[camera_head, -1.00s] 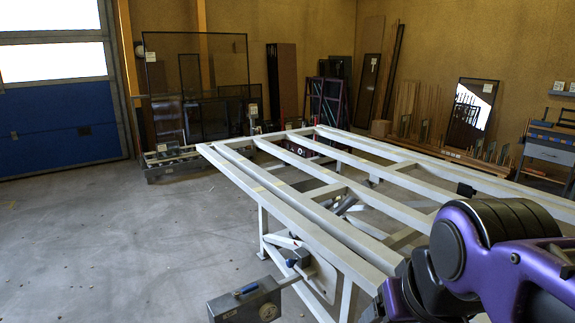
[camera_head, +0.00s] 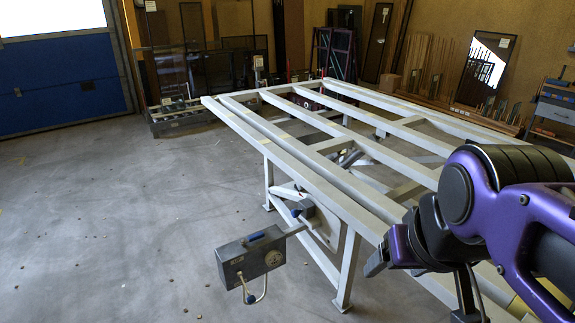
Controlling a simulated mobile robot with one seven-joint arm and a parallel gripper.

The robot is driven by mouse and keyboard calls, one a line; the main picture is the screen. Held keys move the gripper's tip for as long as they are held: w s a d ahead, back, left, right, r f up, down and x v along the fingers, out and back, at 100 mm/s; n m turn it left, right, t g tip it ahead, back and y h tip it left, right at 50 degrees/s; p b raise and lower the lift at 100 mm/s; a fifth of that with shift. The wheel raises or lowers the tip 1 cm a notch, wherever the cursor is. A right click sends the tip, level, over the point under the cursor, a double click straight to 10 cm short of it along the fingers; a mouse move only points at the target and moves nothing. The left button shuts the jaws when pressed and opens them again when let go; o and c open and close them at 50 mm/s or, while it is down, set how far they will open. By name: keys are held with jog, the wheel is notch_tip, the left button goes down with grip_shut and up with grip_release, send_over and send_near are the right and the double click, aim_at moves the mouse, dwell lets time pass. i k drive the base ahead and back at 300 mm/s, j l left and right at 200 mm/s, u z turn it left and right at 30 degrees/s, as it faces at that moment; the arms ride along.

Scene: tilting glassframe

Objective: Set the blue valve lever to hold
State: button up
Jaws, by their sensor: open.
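A grey control box (camera_head: 250,257) sits on an arm at the near left corner of the white tilting frame (camera_head: 225,112). A small blue lever (camera_head: 257,237) lies along its top. A second blue part (camera_head: 296,212) shows on a dark fitting by the frame's leg; I cannot tell for sure which is the valve lever. No hold marking is readable. My gripper (camera_head: 377,262) is the dark end of my purple arm, seen from the side at right. It is open, with nothing seen in it, and is right of the box, apart from it.
The frame's bars and legs fill the middle, with one leg (camera_head: 347,270) between box and gripper. Panels and racks line the back wall.

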aim_at(250, 299)
jog(key=j+u, duration=0.1)
jog(key=u, duration=0.65)
jog(key=i+j+z, duration=0.1)
jog(key=j, duration=0.15)
